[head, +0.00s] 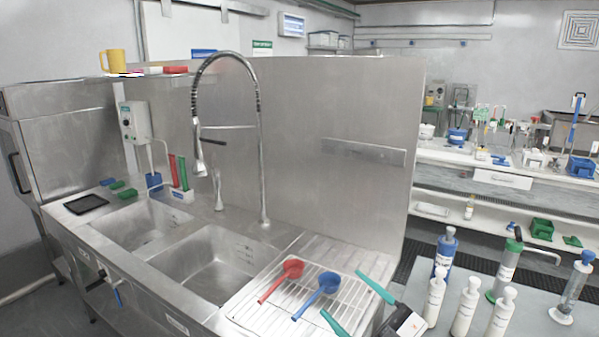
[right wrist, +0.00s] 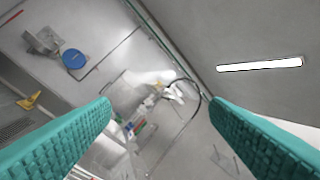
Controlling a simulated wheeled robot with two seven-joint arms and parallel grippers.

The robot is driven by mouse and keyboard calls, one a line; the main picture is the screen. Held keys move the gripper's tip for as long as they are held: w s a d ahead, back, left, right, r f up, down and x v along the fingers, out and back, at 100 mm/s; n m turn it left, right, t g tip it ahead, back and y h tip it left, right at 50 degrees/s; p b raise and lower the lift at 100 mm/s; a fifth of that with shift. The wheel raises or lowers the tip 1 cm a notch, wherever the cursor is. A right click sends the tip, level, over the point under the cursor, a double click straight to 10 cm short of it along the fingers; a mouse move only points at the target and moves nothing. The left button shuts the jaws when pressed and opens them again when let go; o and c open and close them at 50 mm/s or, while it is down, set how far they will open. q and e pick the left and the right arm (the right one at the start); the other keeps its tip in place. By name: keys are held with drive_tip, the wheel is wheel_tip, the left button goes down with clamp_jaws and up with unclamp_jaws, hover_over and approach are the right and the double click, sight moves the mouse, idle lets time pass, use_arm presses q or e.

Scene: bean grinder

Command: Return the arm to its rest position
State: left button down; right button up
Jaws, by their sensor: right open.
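My right gripper (head: 341,292) comes in at the bottom of the head view. Its two teal fingers are spread apart with nothing held between them. It is at the right side of the wire drying rack (head: 252,312), to the right of a blue scoop (head: 327,282) and a red scoop (head: 292,268) that lie on the rack. In the right wrist view the open fingers (right wrist: 159,101) frame a tilted view of the room, with no object between them. My left gripper is not in view.
A tall curved faucet (head: 261,150) rises behind two steel sink basins (head: 215,260) on the left. A steel splash panel (head: 340,110) stands behind the rack.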

drive_tip(key=d+f+m+t+h, duration=0.4)
drive_tip(key=d+f+m+h, duration=0.5)
drive_tip(key=m+h, duration=0.55)
drive_tip(key=s+d+f+m+g+h, duration=0.3)
drive_tip(key=s+d+f+g+h, duration=0.15)
drive_tip(key=f, duration=0.35)
drive_tip(key=s+a+f+g+y, duration=0.1)
drive_tip(key=s+f+g, duration=0.5)
drive_tip(key=s, duration=0.4)
drive_tip(key=s+a+f+g+y, duration=0.1)
drive_tip(key=s+f+g+y, duration=0.1)
drive_tip(key=s+f+g, duration=0.55)
drive_tip(key=s+f+n+t, duration=0.1)
drive_tip(key=s+f, duration=0.1)
drive_tip(key=f, duration=1)
drive_tip(key=s+f, duration=0.2)
drive_tip(key=f, duration=1.1)
drive_tip(key=s+d+f, duration=0.1)
drive_tip(key=s+f, duration=0.6)
drive_tip(key=s+d+f+g, duration=0.1)
drive_tip(key=s+d+f, duration=0.1)
drive_tip(key=s+f, duration=0.5)
drive_tip(key=shift+s+d+f+h, duration=0.25)
drive_tip(key=shift+s+f+h, duration=0.1)
drive_tip(key=shift+s, duration=0.45)
